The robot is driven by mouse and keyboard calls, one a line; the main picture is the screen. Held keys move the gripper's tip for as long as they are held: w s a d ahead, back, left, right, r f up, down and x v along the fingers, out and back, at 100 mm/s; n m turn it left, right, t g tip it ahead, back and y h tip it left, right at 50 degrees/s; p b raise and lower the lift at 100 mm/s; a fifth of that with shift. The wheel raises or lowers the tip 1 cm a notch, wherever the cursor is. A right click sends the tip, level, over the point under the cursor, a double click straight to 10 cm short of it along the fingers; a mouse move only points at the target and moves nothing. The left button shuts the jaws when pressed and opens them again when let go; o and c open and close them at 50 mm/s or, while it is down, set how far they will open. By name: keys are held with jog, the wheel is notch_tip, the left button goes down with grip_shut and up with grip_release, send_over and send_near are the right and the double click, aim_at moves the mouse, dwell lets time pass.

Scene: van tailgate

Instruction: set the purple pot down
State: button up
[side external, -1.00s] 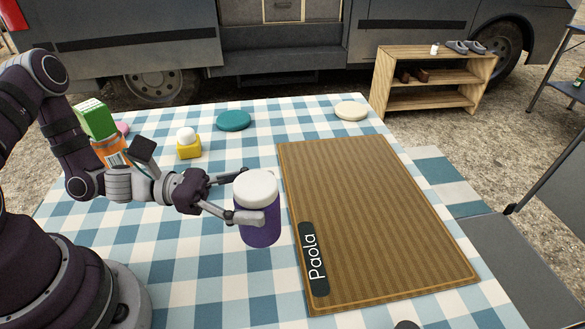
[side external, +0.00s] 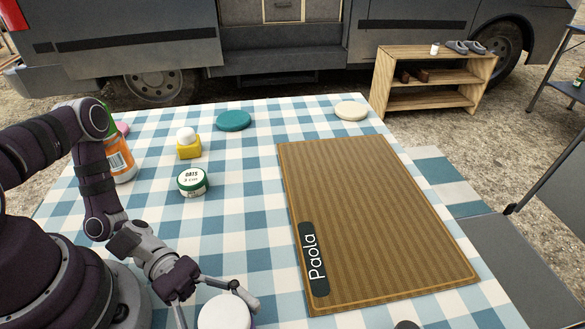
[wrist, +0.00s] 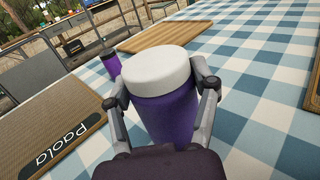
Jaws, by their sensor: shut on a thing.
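The purple pot with a white lid (side external: 224,313) is at the bottom edge of the side view, left of the Paola mat's near corner. Its lower part is cut off there. In the wrist view the pot (wrist: 166,115) stands upright between the two fingers. My gripper (side external: 216,305) is shut on it, with one finger on each side, as the wrist view (wrist: 165,95) also shows. The pot's base is hidden, so I cannot tell whether it touches the table.
The brown mat labelled Paola (side external: 375,220) lies to the right. Another purple object (wrist: 112,64) stands beyond the pot.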

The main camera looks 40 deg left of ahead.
jog(key=o, duration=1.2)
jog(key=a, duration=0.7)
jog(key=shift+a, duration=0.25)
jog(key=a+m+g+y, duration=0.1)
jog(key=m+y, duration=0.1)
jog(key=w+a+m+g+y, duration=0.1)
jog(key=a+m+y, duration=0.1)
jog(key=m+y, duration=0.1)
jog(key=a+r+m+g+y, duration=0.1)
jog(key=a+m+y, duration=0.1)
jog(key=m+y, duration=0.1)
jog(key=shift+w+a+g, duration=0.15)
jog(key=shift+w+g, duration=0.2)
jog(key=shift+g, duration=0.05)
jog(key=w+a+r+m+t+y, duration=0.1)
jog(key=r+m+t+y, duration=0.2)
jog(key=r, duration=0.2)
jog(key=w+a+r+m+t+y, duration=0.1)
jog(key=r+m+t+y, duration=0.2)
jog(key=r, duration=0.2)
jog(key=w+a+r+m+t+y, duration=0.1)
jog(key=a+r+m+t+y, duration=0.1)
jog(key=r+m+t+y, duration=0.1)
jog(key=shift+w+r+m+y, duration=0.25)
jog(key=shift+r+m+y, duration=0.25)
jog(key=shift+r, duration=0.4)
